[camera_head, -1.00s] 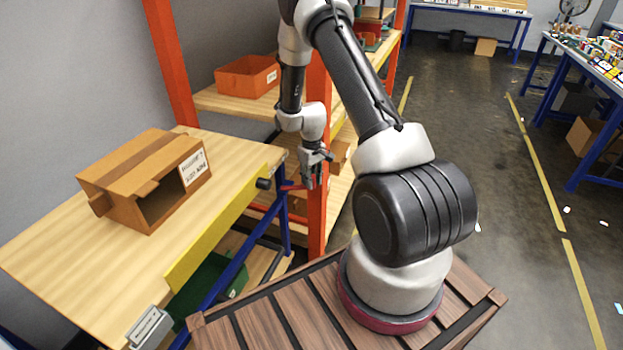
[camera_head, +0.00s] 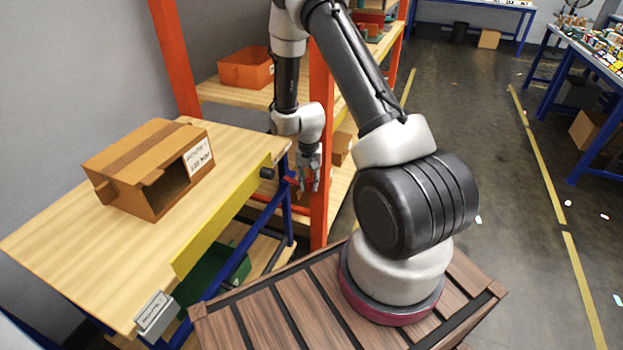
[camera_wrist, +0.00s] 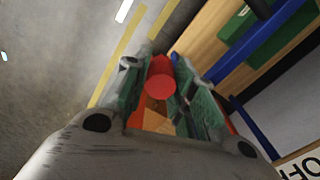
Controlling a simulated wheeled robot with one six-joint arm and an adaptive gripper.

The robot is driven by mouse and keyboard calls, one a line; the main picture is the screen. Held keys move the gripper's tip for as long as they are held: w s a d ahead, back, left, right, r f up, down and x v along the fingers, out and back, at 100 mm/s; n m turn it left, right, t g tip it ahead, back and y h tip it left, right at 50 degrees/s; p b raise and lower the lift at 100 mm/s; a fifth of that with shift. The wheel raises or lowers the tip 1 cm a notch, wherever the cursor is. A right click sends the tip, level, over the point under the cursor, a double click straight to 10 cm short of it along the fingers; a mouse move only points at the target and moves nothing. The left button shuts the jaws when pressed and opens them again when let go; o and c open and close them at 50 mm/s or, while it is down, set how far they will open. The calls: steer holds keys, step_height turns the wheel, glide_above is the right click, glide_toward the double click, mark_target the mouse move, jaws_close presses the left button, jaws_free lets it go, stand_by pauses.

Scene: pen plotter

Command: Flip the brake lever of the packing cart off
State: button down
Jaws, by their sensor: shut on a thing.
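The packing cart (camera_head: 75,243) is a wooden-topped table with a yellow front edge and blue legs. Its red brake lever (camera_head: 291,181) sticks out at the far right corner, under a black knob. My gripper (camera_head: 309,183) is at the lever's outer end, pointing down. In the wrist view the lever's round red end (camera_wrist: 160,82) sits between the two green-padded fingers (camera_wrist: 160,98), and my gripper is shut on it. The rest of the lever is hidden by the fingers. Part of a white plate lettered OFF (camera_wrist: 300,167) shows at the lower right.
An open cardboard box (camera_head: 140,160) lies on the cart top. An orange shelf post (camera_head: 320,150) stands close behind my gripper, with wooden shelves and an orange bin (camera_head: 247,68). A green bin (camera_head: 215,275) is under the cart.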

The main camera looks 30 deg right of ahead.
steer(key=shift+s+a+m, duration=0.2)
steer(key=shift+a+m, duration=0.35)
steer(key=shift+m, duration=0.15)
steer(key=shift+s+a+m, duration=0.15)
steer(key=shift+a+m, duration=0.4)
steer(key=shift+m, duration=0.15)
steer(key=c, duration=1.2)
jaws_free()
steer(key=shift+o, duration=0.2)
step_height(320, 180, up, 12)
